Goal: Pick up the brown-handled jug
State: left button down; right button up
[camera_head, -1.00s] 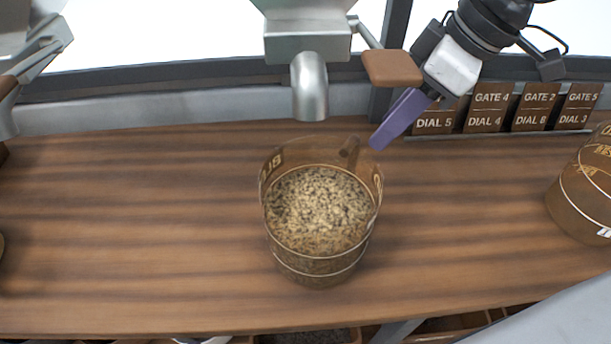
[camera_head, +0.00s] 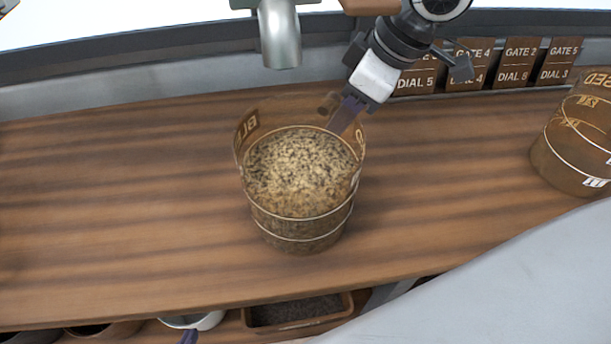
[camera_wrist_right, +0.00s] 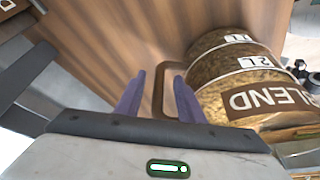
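A clear jug (camera_head: 300,228) full of speckled seed blend stands upright on the wooden counter, under a metal spout. Its handle side faces the back right in the head view. The right wrist view shows the jug (camera_wrist_right: 215,67), with its BLEND label, and its brown loop handle (camera_wrist_right: 158,93). My right gripper (camera_head: 343,121) reaches down to the handle; its purple fingers (camera_wrist_right: 158,95) are apart, one on each side of the handle's outer bar. The jug partly hides the fingertips in the head view.
A second labelled jug (camera_head: 562,158) stands at the right of the counter (camera_head: 90,200). The spout (camera_head: 279,35) hangs close above and behind the first jug. Gate and dial signs (camera_head: 517,63) line the back. Bins (camera_head: 298,312) sit below the front edge. The counter's left is clear.

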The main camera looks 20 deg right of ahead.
grip_shut()
dwell(1.3)
jog(key=shift+r, duration=0.15)
